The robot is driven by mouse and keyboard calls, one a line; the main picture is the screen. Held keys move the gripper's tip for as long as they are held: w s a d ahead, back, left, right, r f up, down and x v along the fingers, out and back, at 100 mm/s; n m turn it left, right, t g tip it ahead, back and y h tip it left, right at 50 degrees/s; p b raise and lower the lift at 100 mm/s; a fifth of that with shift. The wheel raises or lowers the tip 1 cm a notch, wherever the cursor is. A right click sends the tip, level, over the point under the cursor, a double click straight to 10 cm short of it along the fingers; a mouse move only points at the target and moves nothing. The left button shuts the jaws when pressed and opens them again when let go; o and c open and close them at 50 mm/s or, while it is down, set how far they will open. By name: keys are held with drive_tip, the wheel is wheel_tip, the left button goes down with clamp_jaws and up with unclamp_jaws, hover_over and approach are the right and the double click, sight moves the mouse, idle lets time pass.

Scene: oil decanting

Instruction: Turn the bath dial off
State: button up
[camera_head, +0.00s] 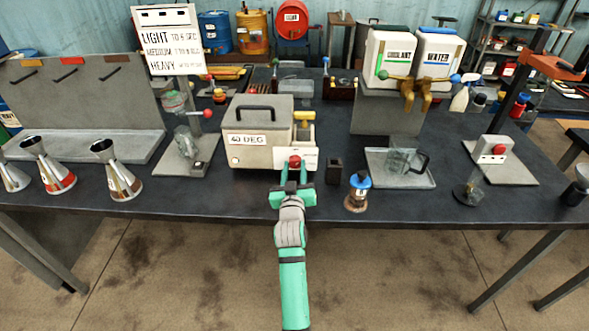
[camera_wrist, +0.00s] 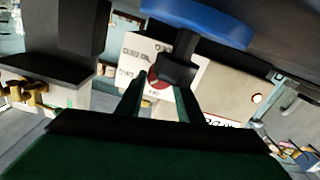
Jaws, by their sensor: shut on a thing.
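The bath (camera_head: 263,145) is a grey box with a lid and a "40 DEG" label, standing on the dark table. Its red dial (camera_head: 295,161) sits on a pale panel at the front right. My gripper (camera_head: 295,173) is at the dial from the front, shut on it. In the wrist view the picture is upside down, with the red dial (camera_wrist: 158,77) between the fingertips and the marked panel (camera_wrist: 135,62) behind. The fingers partly cover the dial, and I cannot read which mark it points to.
A blue-topped item (camera_head: 359,183) and a small dark block (camera_head: 334,170) stand right of my gripper. A tray with a glass jug (camera_head: 400,160) is further right. Metal funnels (camera_head: 117,172) stand left. A blue disc (camera_wrist: 205,20) is close in the wrist view.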

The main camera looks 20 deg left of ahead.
drive_tip(key=shift+n, duration=0.9)
drive_tip(key=n, duration=0.2)
drive_tip(key=shift+a+n, duration=0.15)
drive_tip(key=shift+n, duration=2.55)
drive_tip(key=o, duration=1.1)
drive_tip(key=shift+s+f, duration=0.1)
